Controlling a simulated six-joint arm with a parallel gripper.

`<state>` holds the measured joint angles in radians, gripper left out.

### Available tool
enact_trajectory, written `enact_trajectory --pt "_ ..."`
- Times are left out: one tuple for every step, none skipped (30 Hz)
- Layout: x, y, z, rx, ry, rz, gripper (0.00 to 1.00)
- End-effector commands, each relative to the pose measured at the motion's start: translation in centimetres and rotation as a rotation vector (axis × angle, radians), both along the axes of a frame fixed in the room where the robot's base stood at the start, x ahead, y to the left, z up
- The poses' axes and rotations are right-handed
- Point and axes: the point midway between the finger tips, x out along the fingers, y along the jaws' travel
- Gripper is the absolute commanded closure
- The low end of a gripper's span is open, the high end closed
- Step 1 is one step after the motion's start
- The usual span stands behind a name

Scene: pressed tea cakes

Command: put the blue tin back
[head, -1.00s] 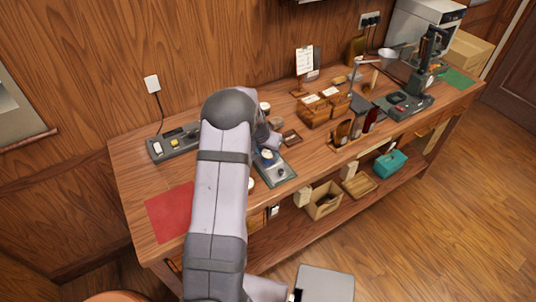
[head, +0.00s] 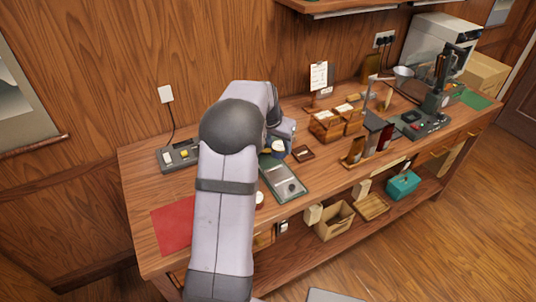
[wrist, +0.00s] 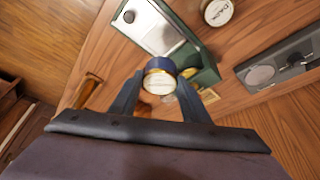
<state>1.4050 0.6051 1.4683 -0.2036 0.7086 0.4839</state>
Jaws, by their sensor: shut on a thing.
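The blue tin (wrist: 159,68) has a gold rim and a pale round label. It sits between the two dark fingers of my gripper (wrist: 158,88), which is shut on it. In the head view the tin (head: 278,146) shows beside my wrist, at the far end of a green-edged tray with a grey metal plate (head: 274,176). In the wrist view that tray (wrist: 176,32) lies beyond the tin. I cannot tell how high the tin is above it. My arm hides part of the bench in the head view.
A red mat (head: 172,228) lies at the bench's left front. A dark switch panel (head: 180,157) is behind it. A small wooden tray (head: 303,153) and wooden boxes (head: 326,127) stand to the right. A round pale-lidded tin (wrist: 218,12) is near the green-edged tray.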

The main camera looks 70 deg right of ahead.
Motion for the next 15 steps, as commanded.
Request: enact_trajectory --pt "0.6 -0.1 -0.1 -0.001 0.000 0.004 0.84" --pt "1.1 -0.2 -0.2 -0.001 0.000 0.005 0.84" --pt "1.8 -0.4 -0.3 0.001 -0.001 0.006 0.84" --pt "2.5 -0.5 -0.4 0.002 0.000 0.009 0.84" --pt "3.2 -0.6 -0.5 0.001 0.000 0.009 0.84" --pt "4.4 -0.7 -0.6 0.002 0.000 0.011 0.84" --pt "5.3 -0.8 -0.8 0.003 0.000 0.011 0.84" --pt "6.3 -0.9 -0.8 0.004 -0.001 0.012 0.84" --pt "7.7 -1.0 -1.0 0.004 -0.002 0.011 0.84" --pt "8.7 -1.0 -1.0 0.004 -0.001 0.011 0.84" --pt "9.7 -1.0 -1.1 0.003 0.000 0.012 0.84" --pt "11.0 -0.9 -1.2 0.004 0.000 0.009 0.84" --pt "11.9 -0.9 -1.3 0.003 -0.001 0.008 0.84" --pt "12.8 -0.8 -1.3 0.003 -0.001 0.007 0.84" --pt "13.8 -0.7 -1.4 0.002 -0.001 0.004 0.84"
